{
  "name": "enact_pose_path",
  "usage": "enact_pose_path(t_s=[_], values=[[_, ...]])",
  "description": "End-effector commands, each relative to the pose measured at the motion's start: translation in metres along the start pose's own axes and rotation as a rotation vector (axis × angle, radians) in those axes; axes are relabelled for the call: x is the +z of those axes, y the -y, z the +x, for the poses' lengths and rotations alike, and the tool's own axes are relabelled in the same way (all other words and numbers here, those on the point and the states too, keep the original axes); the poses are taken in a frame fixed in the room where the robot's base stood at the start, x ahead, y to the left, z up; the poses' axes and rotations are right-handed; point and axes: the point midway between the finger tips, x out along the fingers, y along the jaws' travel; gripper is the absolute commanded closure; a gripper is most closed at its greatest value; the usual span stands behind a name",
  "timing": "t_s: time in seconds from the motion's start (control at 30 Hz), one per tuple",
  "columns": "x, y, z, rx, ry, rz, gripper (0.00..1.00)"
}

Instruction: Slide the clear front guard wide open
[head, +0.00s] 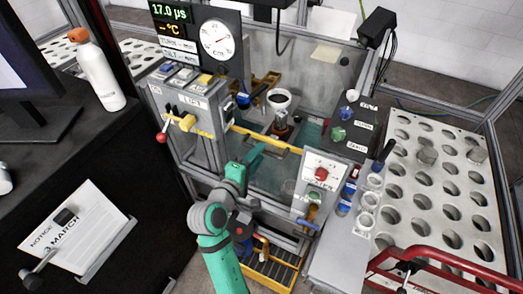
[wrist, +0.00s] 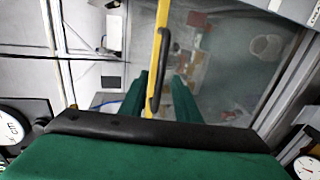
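The clear front guard (head: 272,178) is a see-through panel low on the front of the machine, with a yellow strip (head: 268,138) along its top edge. In the wrist view the yellow strip (wrist: 153,105) runs upright, and a black bow handle (wrist: 164,45) is fixed along it. My gripper (head: 262,150) is at the strip's left-middle part in the head view. In the wrist view its two green fingers (wrist: 161,76) are apart, one on each side of the strip and the handle's near end. Contact cannot be told. The head view hides the handle behind my gripper.
A panel with a red lever (head: 162,137) and yellow parts stands left of the guard. A control box with a red button (head: 321,174) stands right. Behind the guard is a white cup (head: 279,99). A perforated table (head: 440,190) and red rail (head: 440,257) lie right.

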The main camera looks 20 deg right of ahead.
Motion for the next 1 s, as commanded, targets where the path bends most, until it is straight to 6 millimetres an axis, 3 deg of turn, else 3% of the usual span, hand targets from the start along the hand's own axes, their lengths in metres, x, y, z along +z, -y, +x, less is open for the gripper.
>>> enact_pose_path(t_s=[0.2,0.6,0.73,1.0], values=[[0.0,-0.001,0.025,0.001,0.0,0.001,0.71],[0.001,0.0,0.032,0.001,0.002,0.001,0.71],[0.002,-0.001,0.032,0.001,0.003,0.002,1.0],[0.003,0.002,0.032,0.0,0.005,0.001,1.0]])
